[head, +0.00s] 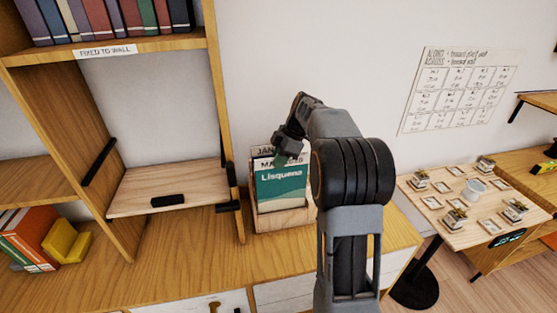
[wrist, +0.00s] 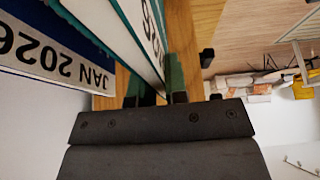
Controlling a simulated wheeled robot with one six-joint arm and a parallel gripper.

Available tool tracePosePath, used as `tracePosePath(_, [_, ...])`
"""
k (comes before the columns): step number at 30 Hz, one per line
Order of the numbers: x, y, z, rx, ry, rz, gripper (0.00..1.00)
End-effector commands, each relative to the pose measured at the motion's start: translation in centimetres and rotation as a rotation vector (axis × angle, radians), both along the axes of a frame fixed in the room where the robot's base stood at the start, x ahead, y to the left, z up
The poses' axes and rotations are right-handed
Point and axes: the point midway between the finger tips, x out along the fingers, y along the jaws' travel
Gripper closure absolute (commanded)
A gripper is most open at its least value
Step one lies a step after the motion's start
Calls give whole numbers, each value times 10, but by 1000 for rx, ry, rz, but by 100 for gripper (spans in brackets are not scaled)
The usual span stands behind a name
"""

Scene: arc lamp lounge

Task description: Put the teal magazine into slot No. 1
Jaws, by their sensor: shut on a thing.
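The teal magazine (head: 280,190), with "Lisquena" in white on its cover, stands upright in a wooden rack (head: 282,220) on the cabinet top. My gripper (head: 287,150) is at its top edge, shut on it. One reads "JAN 2026" in the wrist view (wrist: 55,60). No slot number is readable, and the lower part of the magazine is hidden by the rack's front.
A tall wooden bookcase (head: 225,110) stands just left of the rack, with a pale shelf board (head: 165,187) and black brackets. A small table (head: 455,228) with little pots is at the right. The cabinet top in front is mostly clear.

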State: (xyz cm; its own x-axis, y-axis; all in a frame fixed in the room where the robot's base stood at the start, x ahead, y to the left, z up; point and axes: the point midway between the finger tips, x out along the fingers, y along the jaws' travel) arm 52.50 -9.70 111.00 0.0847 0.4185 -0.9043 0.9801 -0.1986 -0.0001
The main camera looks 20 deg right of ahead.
Motion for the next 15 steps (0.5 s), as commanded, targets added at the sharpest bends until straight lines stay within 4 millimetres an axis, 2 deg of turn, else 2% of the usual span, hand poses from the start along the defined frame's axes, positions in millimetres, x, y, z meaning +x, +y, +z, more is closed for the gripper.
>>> tracePosePath(15, [0,0,-14,0,0,0,100])
